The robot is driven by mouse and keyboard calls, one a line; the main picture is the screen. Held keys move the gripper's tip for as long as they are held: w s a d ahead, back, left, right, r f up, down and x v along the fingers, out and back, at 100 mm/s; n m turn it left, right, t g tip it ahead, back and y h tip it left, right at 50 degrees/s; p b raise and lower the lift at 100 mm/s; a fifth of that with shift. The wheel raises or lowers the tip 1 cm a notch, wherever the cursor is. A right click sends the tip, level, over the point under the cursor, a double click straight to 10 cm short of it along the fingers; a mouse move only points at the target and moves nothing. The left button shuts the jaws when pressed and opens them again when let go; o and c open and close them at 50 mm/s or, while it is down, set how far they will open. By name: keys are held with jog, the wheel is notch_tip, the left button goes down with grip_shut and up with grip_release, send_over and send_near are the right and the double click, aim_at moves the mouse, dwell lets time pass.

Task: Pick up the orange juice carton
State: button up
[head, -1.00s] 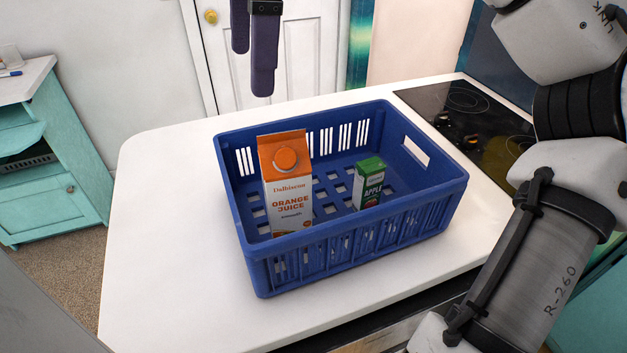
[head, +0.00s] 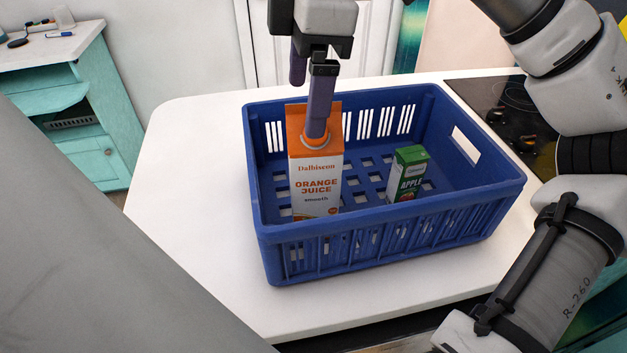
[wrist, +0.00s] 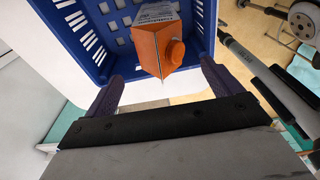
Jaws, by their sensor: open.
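The orange juice carton (head: 315,182), white with an orange gable top and round cap, stands upright in the left part of the blue crate (head: 400,245). My gripper (head: 307,104) is above the carton, fingers pointing down; one purple finger overlaps the carton's top and cap in the head view. In the wrist view the carton (wrist: 158,48) shows its orange top and cap ahead of and between the spread fingers of my gripper (wrist: 158,88). The gripper is open and empty. Whether a finger touches the carton cannot be told.
A small green and white apple juice carton (head: 408,175) stands in the crate, right of the orange juice. The crate walls surround both. A black cooktop (head: 505,115) lies behind right. The white counter (head: 190,160) is clear at left.

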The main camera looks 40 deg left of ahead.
aim_at(314, 175)
jog(key=f, duration=0.3)
jog(key=shift+w+d+f, duration=0.2)
jog(key=shift+d+f, duration=0.15)
jog(key=shift+f, duration=0.05)
jog(key=shift+a+f, duration=0.15)
jog(key=shift+f, duration=0.45)
jog(key=shift+r, duration=0.1)
grip_shut()
